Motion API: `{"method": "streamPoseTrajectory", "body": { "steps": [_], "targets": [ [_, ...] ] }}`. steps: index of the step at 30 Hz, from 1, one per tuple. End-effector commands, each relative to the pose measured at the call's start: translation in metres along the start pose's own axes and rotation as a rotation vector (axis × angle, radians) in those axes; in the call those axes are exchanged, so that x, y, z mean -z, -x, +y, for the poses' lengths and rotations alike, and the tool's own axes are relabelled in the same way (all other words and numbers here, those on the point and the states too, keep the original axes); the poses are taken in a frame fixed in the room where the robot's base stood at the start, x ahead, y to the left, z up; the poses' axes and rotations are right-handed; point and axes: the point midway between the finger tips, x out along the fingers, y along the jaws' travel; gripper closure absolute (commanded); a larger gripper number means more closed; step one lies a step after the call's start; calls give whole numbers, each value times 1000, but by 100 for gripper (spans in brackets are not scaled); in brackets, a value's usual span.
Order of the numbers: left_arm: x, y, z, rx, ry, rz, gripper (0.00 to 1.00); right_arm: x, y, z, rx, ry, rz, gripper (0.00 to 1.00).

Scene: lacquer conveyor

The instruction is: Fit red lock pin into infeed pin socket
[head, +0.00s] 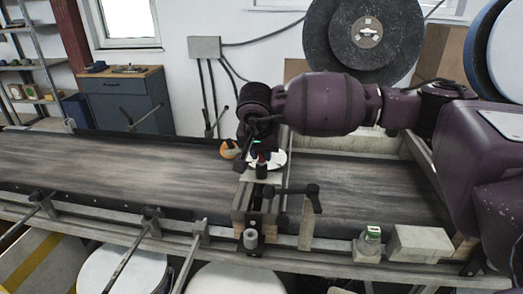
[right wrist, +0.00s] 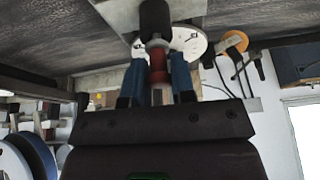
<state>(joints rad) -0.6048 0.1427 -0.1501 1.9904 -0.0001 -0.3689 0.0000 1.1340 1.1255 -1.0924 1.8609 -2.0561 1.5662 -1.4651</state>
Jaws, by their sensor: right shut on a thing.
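My right gripper (right wrist: 159,72) is shut on the red lock pin (right wrist: 158,66), which sits between its two blue fingers in the right wrist view. Beyond the pin's grey end is a dark cylinder (right wrist: 155,20) on a pale bracket. In the head view my right arm comes in from the right, and the gripper is low over the conveyor's pale fixture (head: 244,196). The pin is small and mostly hidden there. I cannot tell which part is the infeed pin socket, or whether the pin touches it. My left gripper is out of view.
A white disc (head: 280,159) lies beside the fixture, with an orange round thing (head: 229,149) to its left. A black lever handle (head: 297,190) sticks out to the right. The conveyor belt (head: 110,165) is clear on the left. A pale block (head: 420,242) stands at the front right.

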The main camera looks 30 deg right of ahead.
Motion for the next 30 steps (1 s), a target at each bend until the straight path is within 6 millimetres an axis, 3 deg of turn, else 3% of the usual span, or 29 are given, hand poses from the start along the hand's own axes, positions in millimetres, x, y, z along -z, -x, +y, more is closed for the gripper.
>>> {"method": "streamPoseTrajectory", "body": {
  "steps": [8,9,14,23,30],
  "targets": [
    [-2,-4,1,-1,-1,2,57,-2,-6,0,-1,0,0,100],
    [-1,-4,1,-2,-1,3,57,-2,-5,0,0,0,0,70],
    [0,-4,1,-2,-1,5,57,-2,-5,0,0,0,0,46],
    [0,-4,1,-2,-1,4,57,-2,-3,0,0,0,0,46],
    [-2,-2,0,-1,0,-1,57,-1,24,0,3,1,2,46]
  ]
}}
